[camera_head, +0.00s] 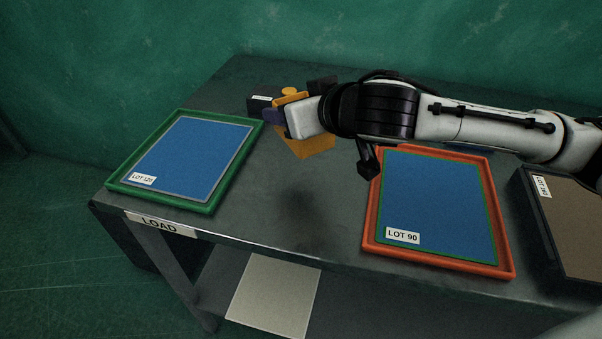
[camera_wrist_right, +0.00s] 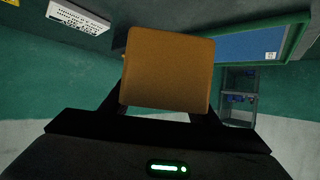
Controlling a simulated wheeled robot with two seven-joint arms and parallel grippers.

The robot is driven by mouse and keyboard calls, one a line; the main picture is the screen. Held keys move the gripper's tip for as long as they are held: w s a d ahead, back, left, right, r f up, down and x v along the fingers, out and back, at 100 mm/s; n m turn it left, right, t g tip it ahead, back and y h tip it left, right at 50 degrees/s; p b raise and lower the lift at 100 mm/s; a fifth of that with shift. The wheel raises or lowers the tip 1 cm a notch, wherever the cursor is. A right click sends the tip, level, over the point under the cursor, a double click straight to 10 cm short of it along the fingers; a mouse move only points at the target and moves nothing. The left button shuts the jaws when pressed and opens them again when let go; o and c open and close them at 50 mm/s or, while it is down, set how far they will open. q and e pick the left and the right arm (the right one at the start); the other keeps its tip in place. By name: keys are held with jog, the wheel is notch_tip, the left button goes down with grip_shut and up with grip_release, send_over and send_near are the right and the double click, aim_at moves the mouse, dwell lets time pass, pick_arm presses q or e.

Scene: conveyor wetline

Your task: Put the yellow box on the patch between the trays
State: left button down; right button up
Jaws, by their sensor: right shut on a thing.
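The yellow box (camera_head: 312,148) shows orange-yellow in the head view, partly hidden behind my right gripper (camera_head: 292,118). My right gripper is shut on it and holds it above the table between the trays. In the right wrist view the box (camera_wrist_right: 168,68) fills the middle, between the fingers. The green tray (camera_head: 207,209) with a blue inside and a LOT 120 label is to the left. The orange-red tray (camera_head: 440,259) with a LOT 90 label is to the right. The bare grey patch (camera_head: 300,210) between them is empty, with a dark shadow on it. My left gripper is not in view.
A dark tray (camera_head: 543,228) with a brown inside stands at the far right. A small dark object with a white label (camera_head: 261,99) is behind my gripper. The table's front edge carries a LOAD sign (camera_head: 160,224). A pale panel (camera_head: 275,293) lies below the tabletop.

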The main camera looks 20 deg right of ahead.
send_over(294, 164)
notch_tip(294, 164, down, 5)
jog(key=shift+r+b, duration=0.1)
jog(key=shift+b, duration=0.2)
jog(key=shift+f+b, duration=0.3)
jog(key=shift+f, duration=1.9)
jog(key=shift+f, duration=0.2)
jog(key=o, duration=1.1)
jog(key=shift+r, duration=0.1)
jog(key=shift+c, duration=0.2)
